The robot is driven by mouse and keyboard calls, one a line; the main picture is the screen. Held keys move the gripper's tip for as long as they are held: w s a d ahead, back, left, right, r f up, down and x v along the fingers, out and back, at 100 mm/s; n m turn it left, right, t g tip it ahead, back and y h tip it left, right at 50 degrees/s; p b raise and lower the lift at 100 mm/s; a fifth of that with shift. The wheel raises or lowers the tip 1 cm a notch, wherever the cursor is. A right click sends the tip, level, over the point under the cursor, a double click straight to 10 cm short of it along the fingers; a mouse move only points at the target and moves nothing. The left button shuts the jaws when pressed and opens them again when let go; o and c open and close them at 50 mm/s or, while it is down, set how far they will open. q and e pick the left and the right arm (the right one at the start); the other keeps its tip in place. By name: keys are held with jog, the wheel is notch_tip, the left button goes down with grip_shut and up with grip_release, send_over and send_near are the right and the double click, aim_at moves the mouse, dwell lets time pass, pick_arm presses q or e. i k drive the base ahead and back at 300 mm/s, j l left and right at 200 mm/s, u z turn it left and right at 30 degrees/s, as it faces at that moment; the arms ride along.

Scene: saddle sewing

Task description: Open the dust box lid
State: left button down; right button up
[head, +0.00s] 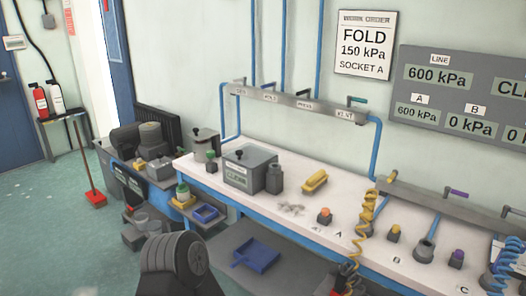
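A grey box (249,170) stands on the white bench top, left of its middle, and I take it for the dust box. Its lid (250,155) appears shut, with a small dark knob on top. A label is on its front face, too small to read surely.
A grey canister (274,178) stands close to the box's right side. A yellow brush-like block (314,181) and grey scraps (291,209) lie further right. A knobbed container (206,142) stands behind left. A yellow coiled hose (367,215) hangs at the bench front. A blue dustpan (256,254) lies below.

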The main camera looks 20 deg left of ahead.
aim_at(239, 153)
jog(key=u, duration=1.8)
jog(key=i, duration=0.65)
